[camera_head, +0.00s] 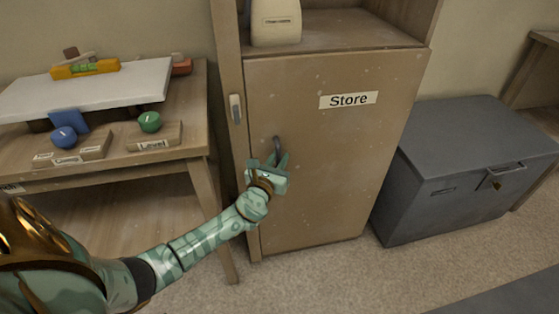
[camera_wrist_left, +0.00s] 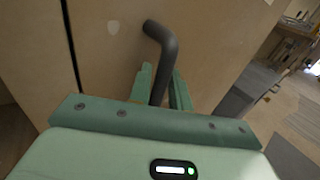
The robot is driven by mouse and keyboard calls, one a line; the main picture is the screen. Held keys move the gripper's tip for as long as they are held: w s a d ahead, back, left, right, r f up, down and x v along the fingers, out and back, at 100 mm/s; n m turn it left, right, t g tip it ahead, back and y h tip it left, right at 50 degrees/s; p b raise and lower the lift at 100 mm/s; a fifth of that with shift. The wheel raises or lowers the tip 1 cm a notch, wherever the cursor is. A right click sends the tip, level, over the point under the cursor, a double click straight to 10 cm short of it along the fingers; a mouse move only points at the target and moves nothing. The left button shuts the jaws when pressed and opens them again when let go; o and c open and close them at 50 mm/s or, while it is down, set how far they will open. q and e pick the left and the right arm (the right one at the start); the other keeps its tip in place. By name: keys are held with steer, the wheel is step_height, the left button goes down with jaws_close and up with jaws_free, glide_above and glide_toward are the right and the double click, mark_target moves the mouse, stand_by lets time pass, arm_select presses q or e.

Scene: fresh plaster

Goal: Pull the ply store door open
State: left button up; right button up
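The ply store door (camera_head: 330,175) is a tan panel with a "Store" label (camera_head: 348,100). It looks closed in its cabinet, with a dark seam along its left edge. My left gripper (camera_head: 276,161) is at the handle. In the left wrist view, the handle (camera_wrist_left: 161,50) runs down between the two green fingers of my left gripper (camera_wrist_left: 161,90), which look shut against both sides of it. The handle's lower end is hidden behind the gripper body. My right gripper is out of view.
A small pale latch (camera_head: 235,109) is on the cabinet's left post. A grey chest (camera_head: 465,160) stands close at the right. A pale container (camera_head: 276,24) sits on the shelf above the door.

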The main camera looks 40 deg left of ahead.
arm_select(q)
steer(key=shift+c, duration=0.3)
jaws_close()
